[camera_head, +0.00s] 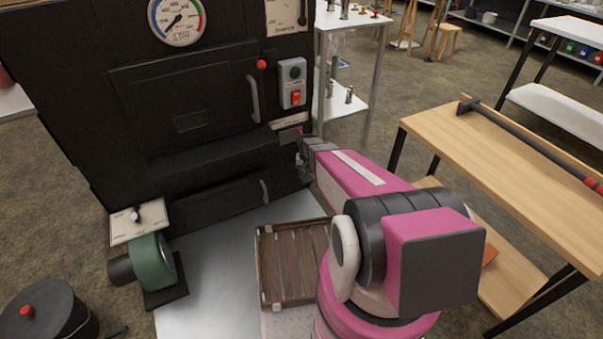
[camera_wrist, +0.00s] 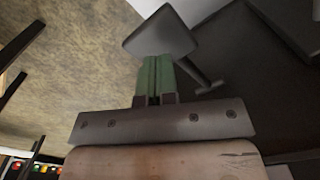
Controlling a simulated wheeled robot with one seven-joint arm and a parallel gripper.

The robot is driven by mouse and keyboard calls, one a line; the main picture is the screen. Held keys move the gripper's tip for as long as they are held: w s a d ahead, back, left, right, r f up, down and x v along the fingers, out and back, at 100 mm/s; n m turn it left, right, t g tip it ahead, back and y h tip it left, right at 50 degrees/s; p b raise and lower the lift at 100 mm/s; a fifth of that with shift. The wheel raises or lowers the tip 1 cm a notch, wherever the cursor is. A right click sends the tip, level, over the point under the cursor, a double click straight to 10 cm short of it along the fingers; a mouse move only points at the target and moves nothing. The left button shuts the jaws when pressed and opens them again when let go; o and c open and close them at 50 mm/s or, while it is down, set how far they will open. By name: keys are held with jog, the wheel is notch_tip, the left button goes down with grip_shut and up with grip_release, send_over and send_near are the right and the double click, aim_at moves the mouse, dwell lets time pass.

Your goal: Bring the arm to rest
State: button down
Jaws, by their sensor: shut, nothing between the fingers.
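My arm reaches out in the head view toward the right side of the black evaporator (camera_head: 190,110). My gripper (camera_head: 303,163) is by the evaporator's front right edge, below the switch box (camera_head: 292,83); it looks small there and partly dark against the black. In the wrist view my gripper (camera_wrist: 155,68) shows as two green fingers side by side, closed together with nothing held between them. A dark flat plate-like shape (camera_wrist: 160,30) lies beyond the fingertips; I cannot tell whether they touch it.
A pressure gauge (camera_head: 176,20) tops the evaporator. A green blower (camera_head: 152,262) stands at its lower left, near a black pot (camera_head: 45,315). A slatted wooden crate (camera_head: 265,265) lies beside my arm. A wooden bench (camera_head: 500,165) with a long dark tool (camera_head: 525,135) stands right.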

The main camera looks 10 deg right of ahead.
dwell(0.4)
jog(key=s+r+n, duration=0.2)
jog(key=s+r, duration=1.9)
jog(key=r, duration=0.3)
jog(key=shift+a+f, duration=0.1)
